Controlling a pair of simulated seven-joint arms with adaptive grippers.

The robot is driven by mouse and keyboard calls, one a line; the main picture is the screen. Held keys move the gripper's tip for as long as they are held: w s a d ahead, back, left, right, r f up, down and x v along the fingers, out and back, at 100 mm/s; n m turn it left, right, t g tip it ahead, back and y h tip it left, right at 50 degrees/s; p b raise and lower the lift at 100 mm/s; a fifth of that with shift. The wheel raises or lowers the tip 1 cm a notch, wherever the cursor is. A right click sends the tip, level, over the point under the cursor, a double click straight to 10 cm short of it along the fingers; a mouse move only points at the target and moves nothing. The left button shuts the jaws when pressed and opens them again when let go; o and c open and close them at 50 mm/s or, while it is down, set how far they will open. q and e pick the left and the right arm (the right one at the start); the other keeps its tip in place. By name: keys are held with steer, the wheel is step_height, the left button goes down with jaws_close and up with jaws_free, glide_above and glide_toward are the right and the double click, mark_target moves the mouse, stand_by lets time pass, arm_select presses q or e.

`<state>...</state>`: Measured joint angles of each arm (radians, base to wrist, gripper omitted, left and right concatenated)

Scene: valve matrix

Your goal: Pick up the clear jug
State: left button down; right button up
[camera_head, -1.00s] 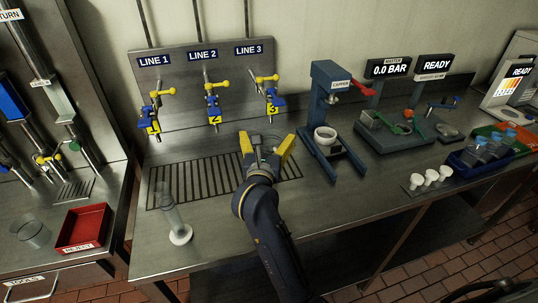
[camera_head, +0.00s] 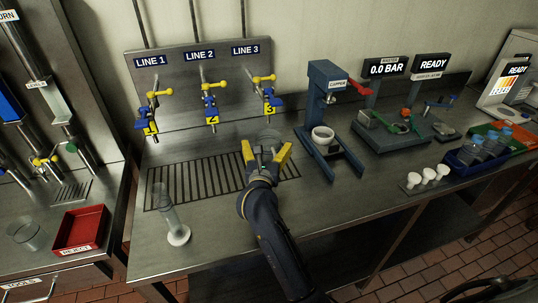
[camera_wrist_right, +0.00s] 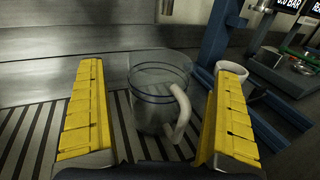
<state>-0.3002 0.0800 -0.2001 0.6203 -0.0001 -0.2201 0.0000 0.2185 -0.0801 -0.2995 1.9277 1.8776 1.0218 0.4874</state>
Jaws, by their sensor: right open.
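The clear jug (camera_wrist_right: 152,110) stands upright on the slotted drain grate, its curved handle on the right side, in the right wrist view. Dark rings run around its upper wall. My right gripper (camera_wrist_right: 155,112) is open, with a yellow finger on each side of the jug and gaps between. In the head view the jug (camera_head: 268,136) is faint and partly hidden behind my right gripper (camera_head: 266,152). My left gripper is not in view.
A clear cylinder (camera_head: 169,210) on a white base stands at the bench's front left. Valves hang above the grate (camera_head: 190,183). The blue capper (camera_head: 325,95) stands close right of my gripper. A red reject tray (camera_head: 83,228) and a clear beaker (camera_head: 25,236) are further left.

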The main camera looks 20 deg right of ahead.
steer(key=shift+x, duration=1.5)
steer(key=c, duration=1.7)
steer(key=shift+r, duration=0.1)
